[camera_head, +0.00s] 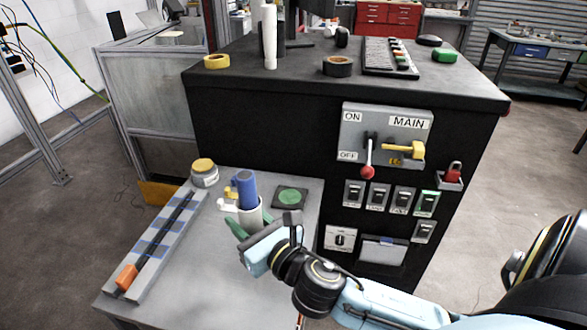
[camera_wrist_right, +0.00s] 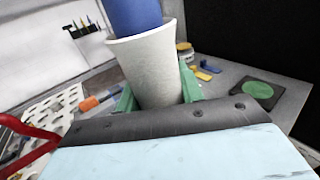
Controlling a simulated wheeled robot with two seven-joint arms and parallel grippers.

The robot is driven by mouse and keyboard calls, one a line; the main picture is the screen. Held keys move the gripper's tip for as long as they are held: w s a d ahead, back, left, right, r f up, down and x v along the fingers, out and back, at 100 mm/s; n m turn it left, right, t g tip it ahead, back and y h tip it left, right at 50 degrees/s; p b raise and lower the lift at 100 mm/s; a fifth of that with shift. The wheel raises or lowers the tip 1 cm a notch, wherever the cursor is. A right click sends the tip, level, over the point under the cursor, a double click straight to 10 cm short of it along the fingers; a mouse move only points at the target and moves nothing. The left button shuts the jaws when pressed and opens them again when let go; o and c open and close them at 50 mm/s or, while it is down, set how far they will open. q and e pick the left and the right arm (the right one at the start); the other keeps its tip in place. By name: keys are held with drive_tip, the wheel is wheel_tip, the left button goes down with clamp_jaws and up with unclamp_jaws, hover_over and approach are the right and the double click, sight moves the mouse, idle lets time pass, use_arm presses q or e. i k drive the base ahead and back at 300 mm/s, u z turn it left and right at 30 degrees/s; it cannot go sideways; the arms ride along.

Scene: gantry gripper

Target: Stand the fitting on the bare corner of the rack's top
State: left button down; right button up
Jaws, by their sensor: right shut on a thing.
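The fitting appears to be the pale tapered cup-like piece (camera_head: 250,214) with a blue cylinder (camera_head: 246,189) rising from its top. My right gripper (camera_head: 253,221) is shut on the pale piece, with its green fingers on either side. In the right wrist view the pale piece (camera_wrist_right: 148,62) stands nearly upright between the fingers (camera_wrist_right: 158,92). I cannot tell whether its base touches the grey bench. The rack is the black cabinet; its dark top (camera_head: 455,88) is bare at the near right corner. My left gripper is not in view.
The rack top carries yellow tape (camera_head: 216,61), a white bottle (camera_head: 269,37), black tape (camera_head: 337,66), a long strip (camera_head: 388,57) and a green item (camera_head: 445,55). On the bench are a jar (camera_head: 204,173), a green-disc pad (camera_head: 290,197) and a rail (camera_head: 157,247). Switches project from the rack's front.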

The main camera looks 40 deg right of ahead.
sight(454, 77)
drive_tip(key=k, duration=1)
drive_tip(key=z, duration=2.1)
drive_tip(key=i, duration=1.45)
drive_tip(key=u, duration=0.75)
